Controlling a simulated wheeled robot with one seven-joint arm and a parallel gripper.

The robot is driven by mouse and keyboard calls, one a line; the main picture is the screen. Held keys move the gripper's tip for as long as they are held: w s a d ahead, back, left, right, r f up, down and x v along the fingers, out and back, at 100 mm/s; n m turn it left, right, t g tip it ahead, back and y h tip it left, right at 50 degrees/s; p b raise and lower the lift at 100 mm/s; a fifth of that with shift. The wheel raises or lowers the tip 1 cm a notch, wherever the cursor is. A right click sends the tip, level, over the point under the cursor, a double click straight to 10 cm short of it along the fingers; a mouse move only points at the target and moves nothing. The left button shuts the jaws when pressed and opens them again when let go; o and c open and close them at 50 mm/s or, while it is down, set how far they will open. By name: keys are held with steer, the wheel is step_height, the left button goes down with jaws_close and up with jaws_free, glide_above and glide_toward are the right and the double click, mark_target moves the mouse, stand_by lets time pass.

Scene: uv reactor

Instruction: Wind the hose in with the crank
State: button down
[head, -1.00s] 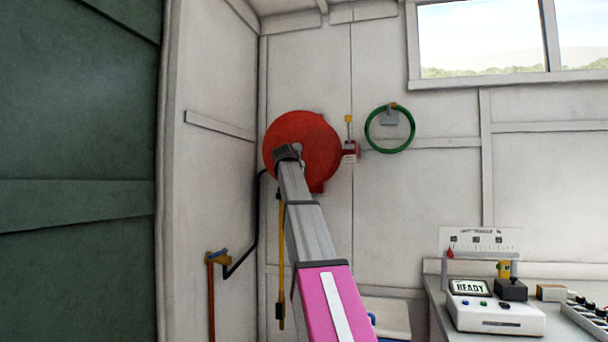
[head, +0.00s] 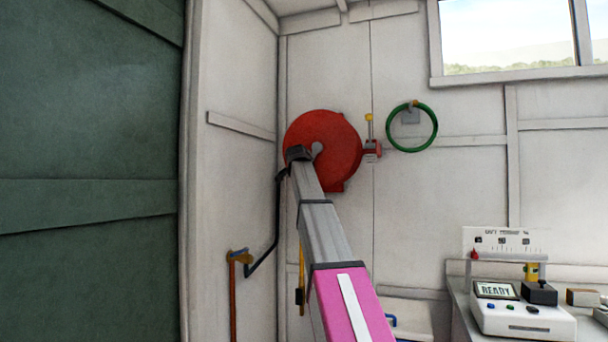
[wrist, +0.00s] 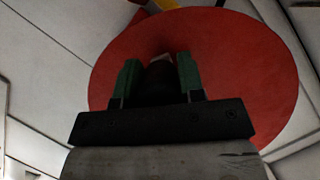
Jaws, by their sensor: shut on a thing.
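The red hose reel (head: 336,135) is a round disc on the back wall; it fills much of the wrist view (wrist: 240,85). My gripper (head: 298,153) is at the left part of the disc's face, beside the grey crank hub (head: 317,148). In the wrist view my green fingers (wrist: 158,75) are closed around a dark crank handle (wrist: 158,88), mostly in shadow. A yellow hose (head: 302,258) with a black end piece (head: 299,297) hangs below the reel, partly behind my arm.
A black pipe (head: 277,220) runs from the reel to a tap (head: 240,256) on the left wall. A red box with a yellow knob (head: 369,118) and a green ring (head: 435,128) are right of the reel. A bench with a READY device (head: 520,315) stands at right.

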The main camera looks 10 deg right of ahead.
steer(key=shift+w+a+r, duration=0.1)
steer(key=shift+a+r, duration=0.05)
steer(key=c, duration=0.7)
jaws_free()
steer(key=shift+c, duration=0.2)
steer(key=shift+s+a+r, duration=0.1)
steer(key=shift+s+a, duration=0.05)
steer(key=shift+s, duration=0.45)
steer(key=v, duration=0.9)
steer(key=shift+s, duration=0.25)
steer(key=shift+a+r, duration=0.1)
steer(key=shift+r, duration=0.05)
